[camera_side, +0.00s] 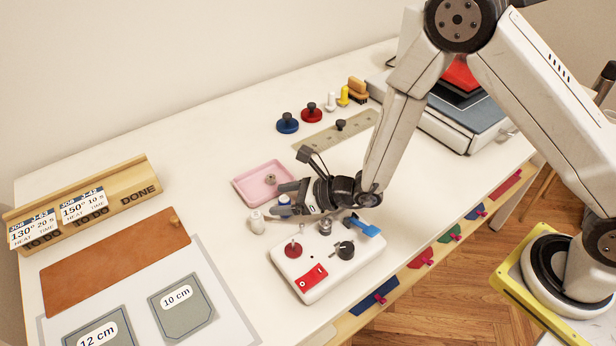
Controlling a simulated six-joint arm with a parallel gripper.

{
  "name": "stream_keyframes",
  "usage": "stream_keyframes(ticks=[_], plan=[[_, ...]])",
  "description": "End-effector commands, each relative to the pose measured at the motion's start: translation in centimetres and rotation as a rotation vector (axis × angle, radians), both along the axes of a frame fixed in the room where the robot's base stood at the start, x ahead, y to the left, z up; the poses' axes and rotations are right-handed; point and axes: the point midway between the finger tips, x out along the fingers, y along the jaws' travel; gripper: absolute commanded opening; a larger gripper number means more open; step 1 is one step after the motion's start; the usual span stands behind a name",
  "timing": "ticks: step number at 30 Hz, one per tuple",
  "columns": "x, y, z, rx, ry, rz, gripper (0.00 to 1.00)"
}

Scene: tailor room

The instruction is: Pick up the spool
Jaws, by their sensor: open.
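My gripper (273,199) is open and reaches left, low over the white table. A small spool-like piece with a blue top and white body (284,200) shows between its two dark fingers. I cannot tell whether the fingers touch it. A small white, bobbin-like piece (257,222) stands upright just below and left of the fingers. A dark red disc on a thin peg (292,249) is on the white machine box. Which of these is the spool is not certain at this size.
A pink tray (248,197) lies just behind the gripper. The white box (290,266) with a black knob (345,250) and blue lever (366,229) stands in front. A metal ruler (355,131) and colored knobs (288,123) are farther back. A wooden rack (85,205) and leather sheet (115,262) lie left.

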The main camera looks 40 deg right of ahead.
Motion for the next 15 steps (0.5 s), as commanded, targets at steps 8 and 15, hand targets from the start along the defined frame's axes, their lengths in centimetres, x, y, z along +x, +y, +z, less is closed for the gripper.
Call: stream_keyframes(ticks=[8, 15], plan=[[0.04, 0.05, -0.05, -0.001, 0.001, 0.0, 0.77], [0.02, 0.03, -0.04, -0.001, 0.001, 0.0, 0.73]])
